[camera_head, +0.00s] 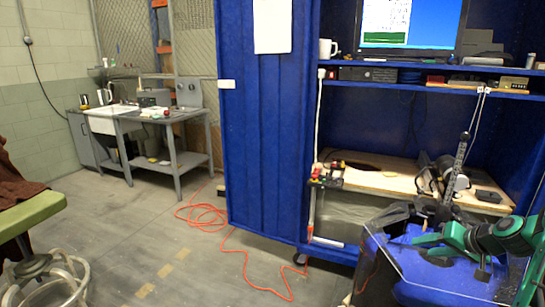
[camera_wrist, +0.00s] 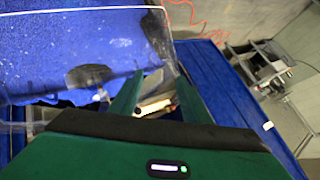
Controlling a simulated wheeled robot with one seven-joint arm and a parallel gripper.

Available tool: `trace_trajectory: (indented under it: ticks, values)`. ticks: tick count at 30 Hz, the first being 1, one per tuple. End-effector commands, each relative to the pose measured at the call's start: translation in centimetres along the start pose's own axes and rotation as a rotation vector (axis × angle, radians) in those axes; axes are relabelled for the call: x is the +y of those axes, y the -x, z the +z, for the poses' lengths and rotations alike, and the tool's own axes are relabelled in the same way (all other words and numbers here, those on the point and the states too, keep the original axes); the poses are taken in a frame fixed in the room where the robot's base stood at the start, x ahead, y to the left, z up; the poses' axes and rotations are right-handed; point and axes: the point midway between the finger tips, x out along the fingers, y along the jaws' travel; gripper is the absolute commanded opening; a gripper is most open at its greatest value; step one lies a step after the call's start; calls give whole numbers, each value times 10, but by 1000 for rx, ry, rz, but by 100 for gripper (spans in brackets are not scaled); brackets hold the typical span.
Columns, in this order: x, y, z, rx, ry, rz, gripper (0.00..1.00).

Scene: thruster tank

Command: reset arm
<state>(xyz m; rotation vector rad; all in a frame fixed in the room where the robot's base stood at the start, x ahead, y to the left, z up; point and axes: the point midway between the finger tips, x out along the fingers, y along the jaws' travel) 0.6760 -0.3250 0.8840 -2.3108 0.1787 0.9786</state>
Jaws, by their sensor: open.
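My gripper (camera_wrist: 160,78) is open, with its two green fingers apart and nothing seen held between them. In the head view my green arm is at the lower right, over the clear-walled tank (camera_head: 397,268) with blue inside. In the wrist view the tank's blue area (camera_wrist: 50,55) fills the upper left, beside and beyond the fingers. Part of the tank is hidden behind my arm in the head view.
A blue cabinet (camera_head: 265,130) stands behind the tank, with a monitor (camera_head: 410,22) and a wooden shelf (camera_head: 385,182) holding equipment. An orange cord (camera_head: 203,214) lies on the open floor. A green-topped stool (camera_head: 30,212) is at the left; a grey bench (camera_head: 170,158) stands farther back.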

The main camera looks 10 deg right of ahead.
Motion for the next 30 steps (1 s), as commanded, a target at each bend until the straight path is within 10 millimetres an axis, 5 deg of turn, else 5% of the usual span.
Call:
trace_trajectory:
  ticks: [3, 12, 24, 30]
  values:
    - [-26, 15, 28, -128, 75, 63, 43]
    - [-57, 81, 94, -380, 155, 258, 43]
    - [-74, 196, 172, -571, 83, 481, 43]
    - [-76, 226, 194, -611, 34, 525, 43]
